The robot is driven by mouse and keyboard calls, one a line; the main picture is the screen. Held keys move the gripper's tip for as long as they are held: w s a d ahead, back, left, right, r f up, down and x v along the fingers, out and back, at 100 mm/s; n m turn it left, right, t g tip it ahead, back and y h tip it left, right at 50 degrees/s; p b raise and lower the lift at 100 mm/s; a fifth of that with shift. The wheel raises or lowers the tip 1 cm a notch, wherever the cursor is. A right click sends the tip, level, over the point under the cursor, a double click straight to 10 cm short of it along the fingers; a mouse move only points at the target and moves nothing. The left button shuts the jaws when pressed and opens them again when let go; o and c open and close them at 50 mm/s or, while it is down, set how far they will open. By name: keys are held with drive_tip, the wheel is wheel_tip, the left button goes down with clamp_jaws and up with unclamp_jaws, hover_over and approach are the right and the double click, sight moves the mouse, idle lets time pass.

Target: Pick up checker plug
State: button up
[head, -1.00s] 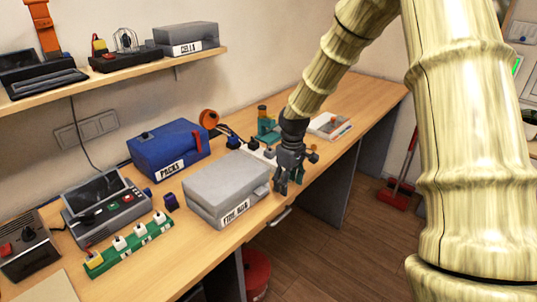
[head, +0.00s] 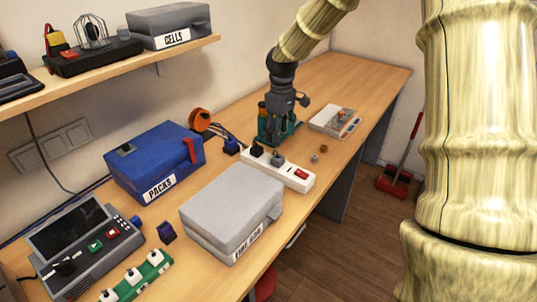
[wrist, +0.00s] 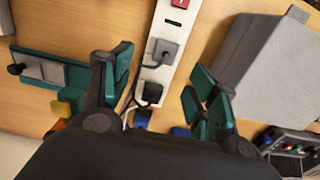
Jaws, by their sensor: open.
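A white power strip (head: 296,178) lies on the workbench behind the grey box and carries a black plug (head: 257,150) and a grey plug (head: 277,158). I cannot tell which of them is the checker plug. In the wrist view the strip (wrist: 172,28) runs between my fingers, with the grey plug (wrist: 162,53) above the black plug (wrist: 151,93). My gripper (head: 279,136) points down over the bench near the strip's plug end. In the wrist view my gripper (wrist: 160,78) is open, its teal-padded fingers apart with nothing held between them.
A grey box (head: 232,205) and a blue PACKS box (head: 155,158) stand near the strip. A pale tray (head: 332,118) lies to the right. The far right bench is clear.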

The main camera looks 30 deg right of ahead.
sight(280, 158)
drive_tip(key=shift+f, duration=0.25)
drive_tip(key=shift+s+a+f+p, duration=0.1)
drive_tip(key=shift+s+f+p, duration=0.35)
drive_tip(key=shift+s+f, duration=0.55)
drive_tip(key=shift+w+f, duration=0.35)
drive_tip(key=shift+f, duration=0.2)
drive_tip(key=shift+w+f, duration=0.3)
drive_tip(key=shift+f, duration=0.25)
drive_tip(key=shift+w+f, duration=0.25)
drive_tip(key=shift+s+f+p, duration=0.3)
drive_tip(key=shift+s+p, duration=0.15)
drive_tip(key=shift+s, duration=0.05)
wheel_tip(280, 158, down, 4)
drive_tip(key=shift+a+r+p, duration=0.1)
drive_tip(key=shift+p, duration=0.45)
drive_tip(key=shift+s, duration=0.1)
drive_tip(key=c, duration=1.1)
